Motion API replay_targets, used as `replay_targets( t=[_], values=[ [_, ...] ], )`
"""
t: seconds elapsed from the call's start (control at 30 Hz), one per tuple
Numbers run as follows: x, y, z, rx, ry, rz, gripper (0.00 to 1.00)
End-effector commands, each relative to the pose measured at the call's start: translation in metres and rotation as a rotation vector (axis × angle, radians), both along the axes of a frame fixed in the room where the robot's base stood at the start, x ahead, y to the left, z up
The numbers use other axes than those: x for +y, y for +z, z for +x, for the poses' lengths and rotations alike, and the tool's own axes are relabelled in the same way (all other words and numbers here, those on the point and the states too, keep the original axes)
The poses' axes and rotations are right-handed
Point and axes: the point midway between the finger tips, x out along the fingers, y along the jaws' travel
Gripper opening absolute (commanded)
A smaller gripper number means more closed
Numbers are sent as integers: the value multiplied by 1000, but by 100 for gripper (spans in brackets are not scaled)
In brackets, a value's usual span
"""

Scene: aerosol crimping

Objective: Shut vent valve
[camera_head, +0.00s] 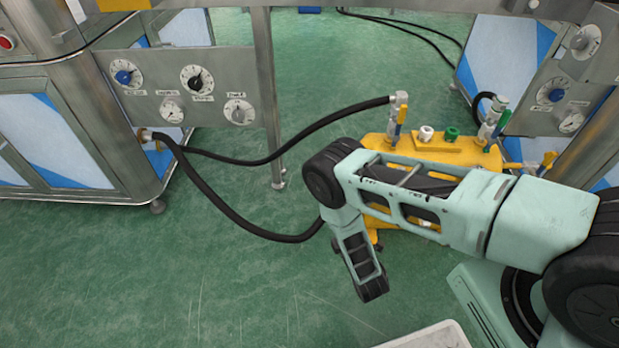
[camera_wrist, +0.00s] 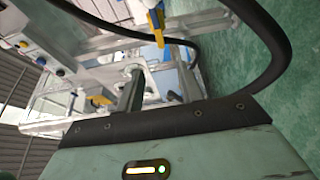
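A yellow unit (camera_head: 425,148) stands on the floor behind my arm. A fitting with a yellow lever (camera_head: 402,115) rises at its left, joined to a black hose. A green-levered fitting (camera_head: 501,124) and another yellow lever (camera_head: 548,160) are at its right. I cannot tell which is the vent valve. My arm crosses in front of the unit and hides much of it. In the wrist view, my gripper (camera_wrist: 150,82) shows only partly, with a dark finger-like part; its opening is unclear. A yellow lever (camera_wrist: 155,28) appears above it, apart from it, and another yellow part (camera_wrist: 98,101) at left.
A black hose (camera_head: 240,222) sags from the left machine towards the unit, and loops at right in the wrist view. A gauge panel (camera_head: 185,92) and a steel leg (camera_head: 268,100) stand at left. Another panel (camera_head: 560,92) is at right. Green floor (camera_head: 230,290) is clear at front left.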

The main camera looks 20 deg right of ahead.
Motion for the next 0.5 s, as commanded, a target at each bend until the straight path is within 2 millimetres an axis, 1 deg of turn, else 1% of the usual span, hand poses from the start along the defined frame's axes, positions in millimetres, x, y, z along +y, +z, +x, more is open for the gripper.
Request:
replay_targets(
  t=[0.33,0.5],
  values=[
    [2,-7,38,0,-9,8,37],
    [2,-5,58,-4,-6,7,37]
  ],
)
